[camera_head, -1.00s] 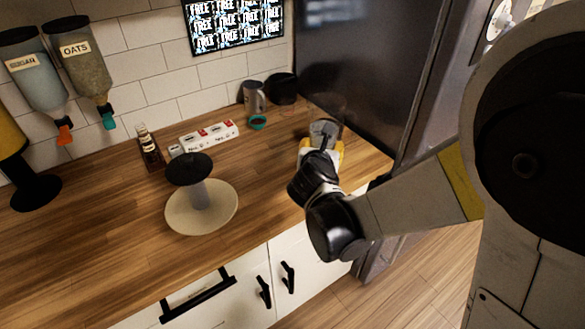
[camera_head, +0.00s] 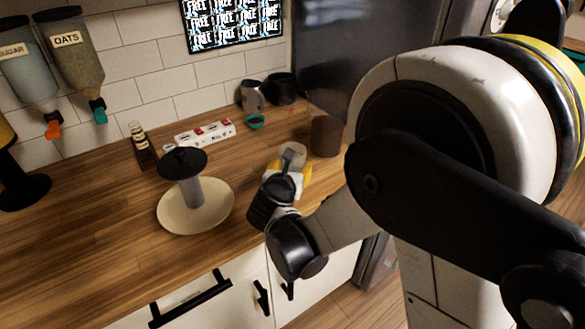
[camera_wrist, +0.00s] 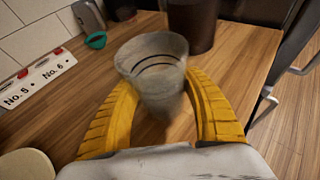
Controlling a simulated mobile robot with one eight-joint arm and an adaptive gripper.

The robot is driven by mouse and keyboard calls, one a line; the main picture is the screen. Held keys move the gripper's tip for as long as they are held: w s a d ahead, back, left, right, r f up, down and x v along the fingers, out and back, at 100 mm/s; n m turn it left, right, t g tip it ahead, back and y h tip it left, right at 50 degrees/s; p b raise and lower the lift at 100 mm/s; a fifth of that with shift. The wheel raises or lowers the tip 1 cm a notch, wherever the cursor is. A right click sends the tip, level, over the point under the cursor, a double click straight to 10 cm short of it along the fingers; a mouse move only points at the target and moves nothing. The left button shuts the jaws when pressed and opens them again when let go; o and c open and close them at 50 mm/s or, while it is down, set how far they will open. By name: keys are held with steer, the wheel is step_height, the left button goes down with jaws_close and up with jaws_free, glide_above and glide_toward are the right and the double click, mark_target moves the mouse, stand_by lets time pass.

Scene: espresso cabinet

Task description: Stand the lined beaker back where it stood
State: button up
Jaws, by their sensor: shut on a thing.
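The lined beaker (camera_wrist: 152,60) is a clear, greyish glass cup with dark rings around it. It sits between the yellow fingers of my gripper (camera_wrist: 160,112) in the wrist view, its open mouth up and its lower part blurred. In the head view the beaker (camera_head: 292,155) shows above my gripper (camera_head: 284,172), over the right part of the wooden counter (camera_head: 100,230). My gripper is shut on it. I cannot tell whether its base touches the counter.
A dark brown canister (camera_head: 325,137) stands just behind the beaker, near the dark appliance (camera_head: 345,60). A teal cup (camera_head: 255,122), grey mug (camera_head: 251,97) and black pot (camera_head: 281,89) stand farther back. Left are a numbered white strip (camera_head: 205,132), a bottle (camera_head: 141,147) and a round-based stand (camera_head: 195,215).

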steer(key=shift+f, duration=0.15)
steer(key=o, duration=1.2)
steer(key=shift+c, duration=0.2)
